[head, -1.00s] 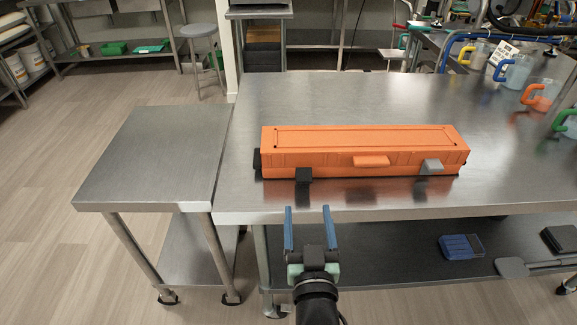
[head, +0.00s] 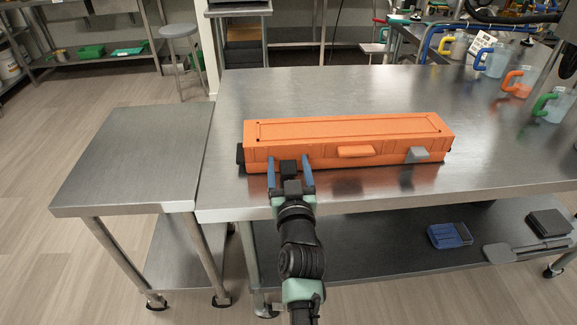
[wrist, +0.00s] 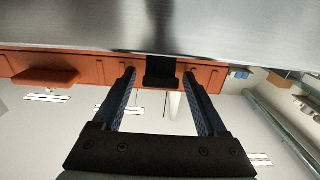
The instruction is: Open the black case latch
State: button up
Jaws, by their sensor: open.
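The orange case (head: 345,130) lies shut on the steel table. Its black latch (wrist: 160,72) is on the left part of the front face and hangs down over it. In the wrist view, which is upside down, the latch sits between my fingertips with a gap on each side. My gripper (head: 289,160) is open and empty, its blue fingers pointing at the case front. In the wrist view my gripper (wrist: 165,80) straddles the latch; touch with the case cannot be told. In the head view the latch is largely hidden by my gripper.
The case also has an orange handle (head: 356,151) and a grey latch (head: 417,155) on its front. Jugs with coloured handles (head: 520,80) stand at the right. A lower steel table (head: 135,155) is at the left. The steel table (head: 350,90) behind the case is clear.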

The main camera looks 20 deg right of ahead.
grip_shut()
jog(key=shift+f+b, duration=0.35)
jog(key=shift+b, duration=0.8)
jog(key=b, duration=0.2)
jog(key=shift+s+f+t+b, duration=0.15)
jog(key=shift+t+b, duration=0.25)
jog(key=shift+b, duration=0.6)
jog(key=t+b, duration=0.1)
jog(key=b, duration=0.5)
jog(key=t+h+b, duration=0.1)
jog(key=t+b, duration=0.1)
jog(key=b, duration=0.4)
jog(key=shift+s+a+f+b, duration=0.1)
jog(key=shift+s+f+b, duration=0.25)
jog(key=shift+s+f, duration=0.05)
jog(key=shift+r+t+b, duration=0.15)
jog(key=shift+t+b, duration=0.15)
jog(key=shift+b, duration=0.55)
grip_release()
jog(key=shift+s, duration=0.1)
